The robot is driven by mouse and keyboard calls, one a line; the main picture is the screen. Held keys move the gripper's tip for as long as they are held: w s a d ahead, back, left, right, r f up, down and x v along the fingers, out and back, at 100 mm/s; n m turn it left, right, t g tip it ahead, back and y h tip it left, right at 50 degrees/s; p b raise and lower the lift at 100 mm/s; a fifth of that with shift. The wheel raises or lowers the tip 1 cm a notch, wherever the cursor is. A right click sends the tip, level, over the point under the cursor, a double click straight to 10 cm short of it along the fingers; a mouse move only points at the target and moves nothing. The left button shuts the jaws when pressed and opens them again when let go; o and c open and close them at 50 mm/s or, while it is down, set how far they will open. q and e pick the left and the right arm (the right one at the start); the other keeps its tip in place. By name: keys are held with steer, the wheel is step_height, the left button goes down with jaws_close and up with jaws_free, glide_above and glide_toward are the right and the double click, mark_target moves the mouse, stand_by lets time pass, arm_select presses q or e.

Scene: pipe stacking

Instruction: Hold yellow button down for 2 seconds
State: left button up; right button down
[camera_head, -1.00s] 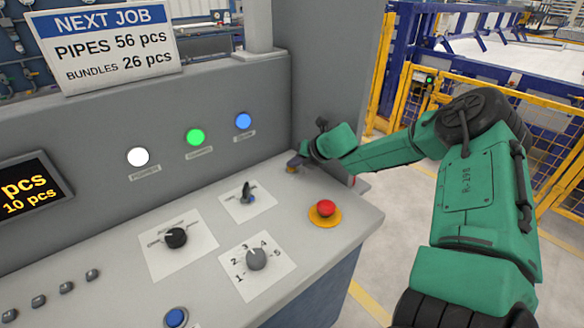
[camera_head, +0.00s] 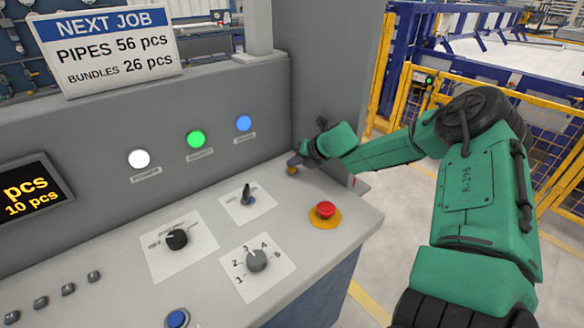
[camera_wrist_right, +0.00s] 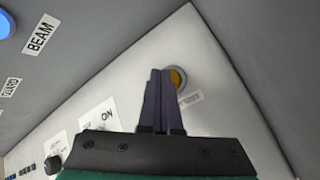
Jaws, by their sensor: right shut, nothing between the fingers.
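The yellow button (camera_head: 292,170) sits at the back right corner of the grey console top, partly hidden by my right gripper. It also shows in the right wrist view (camera_wrist_right: 179,78), just beyond and to the right of the fingertips, with a small label beside it. My right gripper (camera_head: 294,161) is shut and empty, its dark purple fingers (camera_wrist_right: 160,74) together and very close to the button. I cannot tell whether the tips touch it. My left gripper is not in view.
A red emergency button (camera_head: 325,209) on a yellow base stands in front of the gripper. Several knobs, including a grey dial (camera_head: 257,260), and a blue button (camera_head: 177,318) fill the console top. The upright panel (camera_head: 90,140) with lit lamps rises behind.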

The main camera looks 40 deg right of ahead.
mark_target(294, 171)
steer(key=shift+r, duration=0.4)
step_height(294, 171, up, 5)
steer(key=p, duration=0.4)
steer(key=shift+r, duration=0.1)
stand_by(0.6)
